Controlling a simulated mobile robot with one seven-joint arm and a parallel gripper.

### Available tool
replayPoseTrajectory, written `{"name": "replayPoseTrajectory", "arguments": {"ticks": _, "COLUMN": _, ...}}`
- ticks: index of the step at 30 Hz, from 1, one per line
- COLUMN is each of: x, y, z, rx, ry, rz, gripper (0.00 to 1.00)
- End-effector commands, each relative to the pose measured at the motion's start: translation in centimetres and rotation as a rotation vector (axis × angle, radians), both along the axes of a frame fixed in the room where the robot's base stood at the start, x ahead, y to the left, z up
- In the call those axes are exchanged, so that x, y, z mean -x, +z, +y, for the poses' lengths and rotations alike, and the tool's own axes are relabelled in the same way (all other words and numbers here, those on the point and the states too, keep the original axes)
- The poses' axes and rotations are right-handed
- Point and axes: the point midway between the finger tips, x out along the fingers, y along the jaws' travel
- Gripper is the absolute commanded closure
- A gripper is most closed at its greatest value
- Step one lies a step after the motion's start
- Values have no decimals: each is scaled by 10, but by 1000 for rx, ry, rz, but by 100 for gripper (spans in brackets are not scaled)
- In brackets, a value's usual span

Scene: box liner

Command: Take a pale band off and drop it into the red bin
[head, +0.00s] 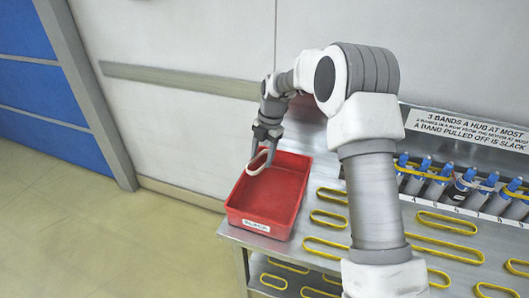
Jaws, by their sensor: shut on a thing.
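The red bin (231,210) stands at the left end of the metal bench, with a white label reading something like "SLACK" on its front. My gripper (265,148) is above the back left part of the bin, pointing down. It is shut on a pale band (256,167), a whitish loop that hangs below the fingers over the bin's inside. I cannot tell whether the band touches the bin. The visible bin floor is bare. A row of hubs with blue tops (444,170) stands at the right, with yellow bands around some of them.
Several yellow bands (447,223) lie flat on the bench (409,278) to the right of the bin, and more lie on a lower shelf. A sign (466,130) stands behind the hubs. My arm hides the middle of the bench. Open floor lies at the left.

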Motion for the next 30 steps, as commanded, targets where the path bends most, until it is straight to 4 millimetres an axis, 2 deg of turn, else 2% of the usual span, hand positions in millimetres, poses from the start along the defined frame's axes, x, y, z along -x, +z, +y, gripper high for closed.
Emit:
{"name": "replayPoseTrajectory", "arguments": {"ticks": 3, "x": 0, "y": -16, "z": 0, "rx": 1, "ry": 0, "rz": 1, "gripper": 95}}
{"name": "replayPoseTrajectory", "arguments": {"ticks": 30, "x": 0, "y": -103, "z": 0, "rx": 0, "ry": -2, "rz": 2, "gripper": 95}}
